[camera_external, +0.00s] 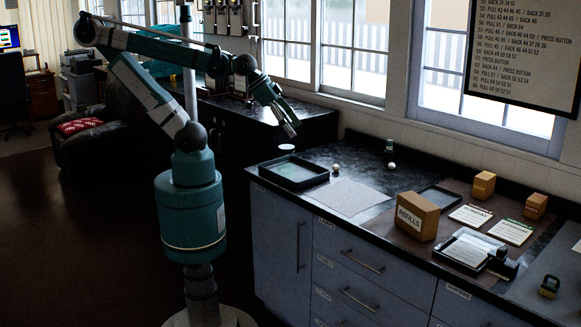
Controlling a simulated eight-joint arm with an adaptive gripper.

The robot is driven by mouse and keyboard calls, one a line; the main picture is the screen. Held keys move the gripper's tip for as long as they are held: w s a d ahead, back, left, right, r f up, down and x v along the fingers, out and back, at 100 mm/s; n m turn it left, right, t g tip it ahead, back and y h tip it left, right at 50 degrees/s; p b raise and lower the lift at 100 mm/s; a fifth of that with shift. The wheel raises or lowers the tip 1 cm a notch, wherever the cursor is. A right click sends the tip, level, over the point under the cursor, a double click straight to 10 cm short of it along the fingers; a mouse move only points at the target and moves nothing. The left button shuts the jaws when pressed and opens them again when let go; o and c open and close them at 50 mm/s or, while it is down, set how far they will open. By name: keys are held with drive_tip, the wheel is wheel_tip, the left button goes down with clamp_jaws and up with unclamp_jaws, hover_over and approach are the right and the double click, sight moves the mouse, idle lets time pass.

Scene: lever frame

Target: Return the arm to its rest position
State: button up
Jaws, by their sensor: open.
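My teal arm stands on its base at the left of the counter and bends over to the right. My gripper (290,130) hangs high above the counter's left end, over the back of a black tray (300,186). It is open, and I see nothing held in it. A small pale disc (286,147) shows just below it; I cannot tell what it rests on.
A grey mat (348,197) and small white round items (392,165) lie on the counter. A REFILLS box (416,216), cards (470,215), small boxes (484,185) and a second tray (468,250) crowd the right. Windows and a wall board (525,50) stand behind.

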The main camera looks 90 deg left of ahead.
drive_tip(key=shift+f+b, duration=1.25)
drive_tip(key=shift+f, duration=0.4)
